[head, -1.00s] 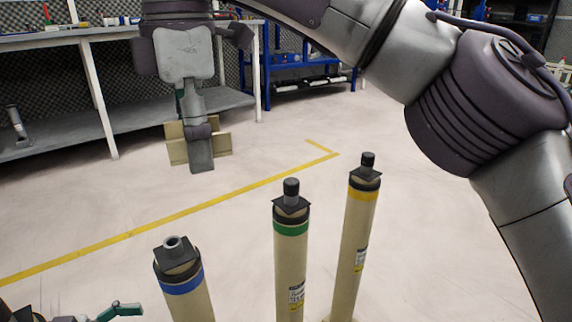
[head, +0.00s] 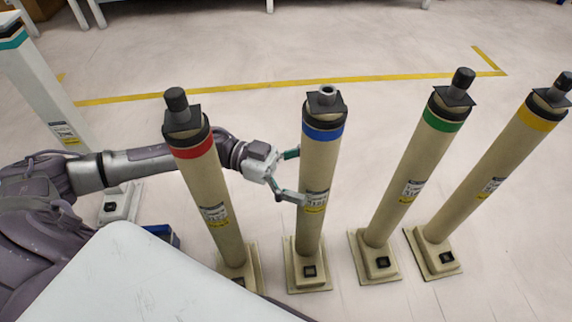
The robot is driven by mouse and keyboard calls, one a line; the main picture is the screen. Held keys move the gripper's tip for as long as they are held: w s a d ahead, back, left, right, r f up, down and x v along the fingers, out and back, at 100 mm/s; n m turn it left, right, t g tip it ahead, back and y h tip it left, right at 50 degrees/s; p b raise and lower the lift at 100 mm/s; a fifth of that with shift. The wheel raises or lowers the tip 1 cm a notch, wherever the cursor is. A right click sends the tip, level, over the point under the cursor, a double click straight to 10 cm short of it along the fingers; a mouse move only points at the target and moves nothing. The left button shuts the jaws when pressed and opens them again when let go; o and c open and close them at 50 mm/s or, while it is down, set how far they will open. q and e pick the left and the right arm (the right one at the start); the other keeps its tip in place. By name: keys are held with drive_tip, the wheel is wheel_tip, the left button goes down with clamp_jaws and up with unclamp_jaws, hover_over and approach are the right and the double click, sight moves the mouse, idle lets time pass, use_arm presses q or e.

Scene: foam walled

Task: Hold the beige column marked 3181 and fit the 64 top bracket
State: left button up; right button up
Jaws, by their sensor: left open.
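The beige column with the blue band (head: 321,168) stands upright in the middle of the head view, on a square beige foot. Its top shows an open grey ring on a dark plate, unlike the dark knobs on its neighbours. Its label is too small to read surely, so I cannot confirm 3181. My left gripper (head: 291,176) is open at the column's left side, below the blue band. The tip of one finger overlaps the column's left edge; I cannot tell whether it touches. My right gripper and the 64 top bracket are not in view.
A red-banded column (head: 205,185) stands close on the left, with my left arm behind it. Green-banded (head: 413,170) and yellow-banded (head: 507,160) columns stand to the right. A teal-banded pale column (head: 45,90) is far left. A white surface (head: 130,275) fills the lower left.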

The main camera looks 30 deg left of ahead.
use_arm(q)
drive_tip(key=shift+w+d, duration=0.1)
drive_tip(key=shift+d, duration=0.7)
drive_tip(key=shift+c, duration=0.3)
clamp_jaws()
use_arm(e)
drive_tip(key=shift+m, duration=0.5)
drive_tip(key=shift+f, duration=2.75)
